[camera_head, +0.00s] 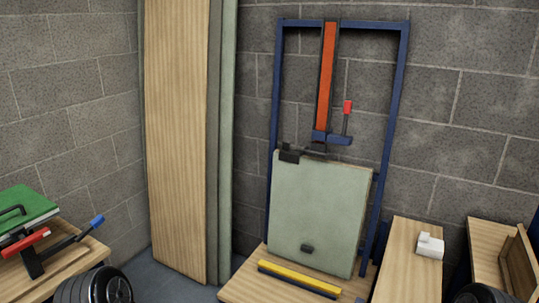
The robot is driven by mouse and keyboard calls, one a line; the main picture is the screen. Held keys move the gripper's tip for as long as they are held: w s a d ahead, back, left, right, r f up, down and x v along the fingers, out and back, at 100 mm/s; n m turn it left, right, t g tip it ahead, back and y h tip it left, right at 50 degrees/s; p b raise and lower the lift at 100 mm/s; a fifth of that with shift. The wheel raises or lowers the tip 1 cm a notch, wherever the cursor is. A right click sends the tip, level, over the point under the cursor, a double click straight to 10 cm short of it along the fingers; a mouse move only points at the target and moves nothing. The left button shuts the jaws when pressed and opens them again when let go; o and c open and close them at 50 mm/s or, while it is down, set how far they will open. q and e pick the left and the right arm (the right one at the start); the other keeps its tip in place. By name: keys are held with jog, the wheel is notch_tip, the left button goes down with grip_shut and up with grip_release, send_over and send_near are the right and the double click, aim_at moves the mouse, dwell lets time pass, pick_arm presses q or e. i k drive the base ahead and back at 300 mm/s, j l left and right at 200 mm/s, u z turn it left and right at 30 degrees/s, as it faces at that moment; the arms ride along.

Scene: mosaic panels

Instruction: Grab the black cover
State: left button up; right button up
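A pale green panel (318,210) leans upright against a blue metal frame (399,110). A small black block-like piece (289,154) sits at the panel's top left edge. I cannot tell which of these, if either, is the black cover. Neither of my grippers shows; only dark rounded parts, likely of my arms, appear at the bottom left and bottom right edges.
An orange bar clamp (326,75) stands above the panel. A yellow bar (298,276) lies before it on a wooden surface (240,283). A white piece (430,246) rests on wood at right. Tall boards (178,140) lean left. A green case (25,211) and tools are far left.

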aim_at(287, 154)
jog(key=i+j+z, duration=0.1)
jog(key=z, duration=0.25)
jog(key=i+j+z, duration=0.15)
jog(key=z, duration=0.25)
jog(key=i+j+z, duration=0.15)
jog(key=z, duration=0.2)
jog(key=i+j, duration=0.15)
jog(key=j, duration=0.2)
jog(key=i+j+z, duration=0.15)
jog(key=j, duration=0.15)
jog(key=i+j, duration=0.15)
jog(key=j, duration=0.2)
jog(key=i+j+z, duration=0.15)
jog(key=j, duration=0.2)
jog(key=i+j, duration=0.1)
jog(key=j, duration=0.25)
